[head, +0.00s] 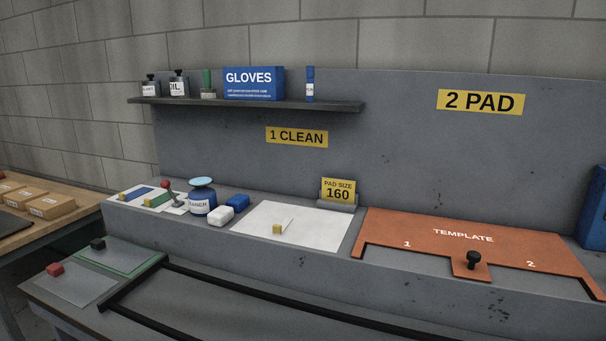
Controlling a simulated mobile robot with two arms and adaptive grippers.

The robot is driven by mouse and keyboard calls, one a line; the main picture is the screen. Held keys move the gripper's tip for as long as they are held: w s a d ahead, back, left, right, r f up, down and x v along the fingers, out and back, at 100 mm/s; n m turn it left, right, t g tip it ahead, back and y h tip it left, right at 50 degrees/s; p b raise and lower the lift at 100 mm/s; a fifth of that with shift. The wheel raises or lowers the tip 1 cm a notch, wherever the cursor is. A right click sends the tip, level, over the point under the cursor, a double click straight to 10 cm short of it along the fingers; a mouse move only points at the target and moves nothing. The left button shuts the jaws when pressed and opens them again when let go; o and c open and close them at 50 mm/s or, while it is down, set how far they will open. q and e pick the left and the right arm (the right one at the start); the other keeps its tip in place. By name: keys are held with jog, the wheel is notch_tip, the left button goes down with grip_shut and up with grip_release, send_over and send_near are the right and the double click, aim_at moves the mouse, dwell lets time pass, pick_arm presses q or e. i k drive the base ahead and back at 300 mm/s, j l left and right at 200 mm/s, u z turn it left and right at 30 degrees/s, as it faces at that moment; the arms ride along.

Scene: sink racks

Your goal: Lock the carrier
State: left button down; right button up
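I cannot pick out a carrier for certain in the head view. Black rails (240,292) run along the lower bench at the front, and no carrier shows on the visible part of them. A small lever with a red knob (166,184) stands at the left end of the raised grey bench, beside a blue strip and a green strip on white sheets. An orange template plate (430,230) with a black knob (474,258) lies at the right, marked 1 and 2. Neither of my grippers is in view.
A shelf (250,103) hangs behind.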

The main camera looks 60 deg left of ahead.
aim_at(165, 184)
jog(key=u, duration=2.7)
